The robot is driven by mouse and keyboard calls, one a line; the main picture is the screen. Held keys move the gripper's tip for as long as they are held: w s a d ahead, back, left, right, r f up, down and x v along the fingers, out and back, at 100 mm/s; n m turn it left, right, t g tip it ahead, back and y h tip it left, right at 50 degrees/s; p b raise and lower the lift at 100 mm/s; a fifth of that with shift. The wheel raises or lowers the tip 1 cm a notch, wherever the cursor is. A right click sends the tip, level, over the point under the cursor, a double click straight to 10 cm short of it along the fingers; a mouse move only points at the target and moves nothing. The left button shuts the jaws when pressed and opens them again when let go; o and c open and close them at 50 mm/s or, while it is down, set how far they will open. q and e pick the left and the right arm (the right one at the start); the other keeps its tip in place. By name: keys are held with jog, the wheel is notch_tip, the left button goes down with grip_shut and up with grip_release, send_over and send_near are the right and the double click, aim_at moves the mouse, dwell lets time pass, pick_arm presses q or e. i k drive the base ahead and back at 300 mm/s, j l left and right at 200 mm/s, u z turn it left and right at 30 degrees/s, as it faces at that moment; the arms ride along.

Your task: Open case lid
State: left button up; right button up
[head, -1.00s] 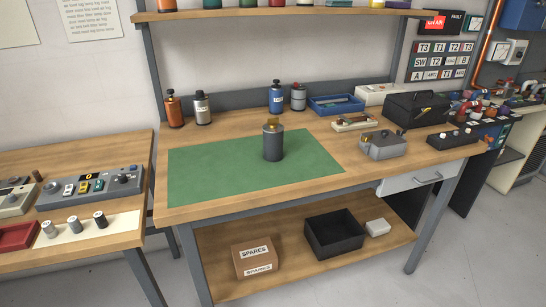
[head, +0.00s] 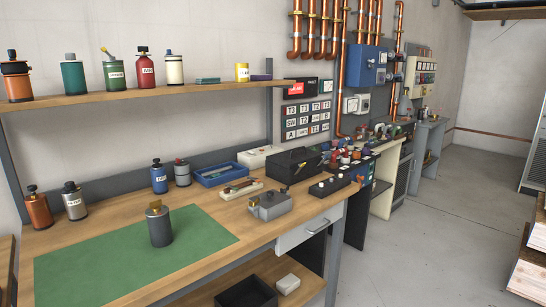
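Two things on the wooden workbench could be the case, and I cannot tell which one is meant. A black box (head: 293,166) with a handle on top stands at the back right of the bench; its lid looks shut. A smaller grey box (head: 270,207) with raised parts on top sits in front of it, nearer the front edge. Neither of my grippers is in view.
A dark grey canister (head: 160,228) stands on the green mat (head: 90,262). A blue tray (head: 221,177), a white box (head: 259,156) and a black control box (head: 329,187) are on the bench. A drawer (head: 309,231) is below. Open floor (head: 415,240) lies to the right.

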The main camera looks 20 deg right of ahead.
aim_at(289, 159)
jog(key=i+l+u, duration=0.1)
jog(key=l+u, duration=0.25)
jog(key=l, duration=1)
jog(key=l+u, duration=0.3)
jog(key=l, duration=1)
